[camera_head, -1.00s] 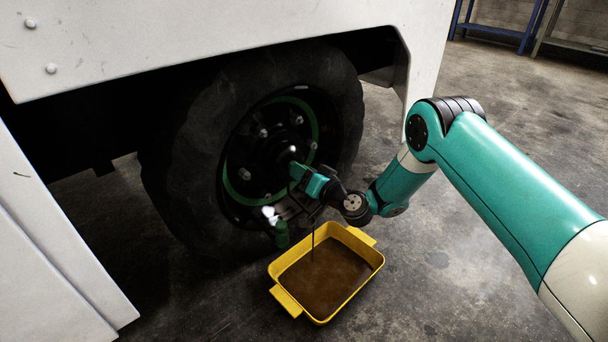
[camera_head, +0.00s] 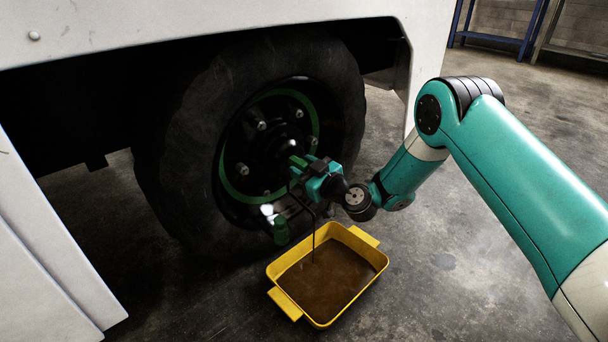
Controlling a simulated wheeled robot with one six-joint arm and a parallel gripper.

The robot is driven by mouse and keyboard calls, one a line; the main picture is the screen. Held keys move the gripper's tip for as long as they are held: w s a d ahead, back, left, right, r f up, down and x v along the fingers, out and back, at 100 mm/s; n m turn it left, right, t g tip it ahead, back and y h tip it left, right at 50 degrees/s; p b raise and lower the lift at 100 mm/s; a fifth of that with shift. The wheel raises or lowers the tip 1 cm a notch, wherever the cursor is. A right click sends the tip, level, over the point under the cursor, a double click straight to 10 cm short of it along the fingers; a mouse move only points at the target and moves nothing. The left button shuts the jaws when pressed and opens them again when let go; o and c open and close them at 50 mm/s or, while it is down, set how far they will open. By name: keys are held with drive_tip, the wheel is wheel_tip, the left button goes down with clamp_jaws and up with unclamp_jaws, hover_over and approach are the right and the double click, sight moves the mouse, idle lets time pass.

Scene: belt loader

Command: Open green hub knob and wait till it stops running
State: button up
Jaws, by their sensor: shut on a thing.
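The green hub knob (camera_head: 297,160) is at the middle of the wheel hub (camera_head: 270,148), which has a green ring and several bolts. My gripper (camera_head: 302,167) is shut on the knob, and its jaws hide part of it. A thin dark stream (camera_head: 313,240) runs down from below the hub into the yellow tray (camera_head: 287,299). Brown liquid (camera_head: 325,284) covers the tray's bottom. A second green part (camera_head: 280,231) and a pale metal piece (camera_head: 267,211) sit low on the wheel's front, apart from my gripper.
The large black tyre (camera_head: 190,150) stands under a white vehicle body (camera_head: 220,25). A white panel (camera_head: 45,250) is at the left. Bare concrete floor (camera_head: 450,260) lies to the right of the tray. Blue-legged shelving (camera_head: 490,37) stands at the back right.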

drive_tip(key=shift+f+n+b, duration=0.15)
drive_tip(key=shift+n+b, duration=0.3)
drive_tip(key=shift+n, duration=0.25)
drive_tip(key=o, duration=0.9)
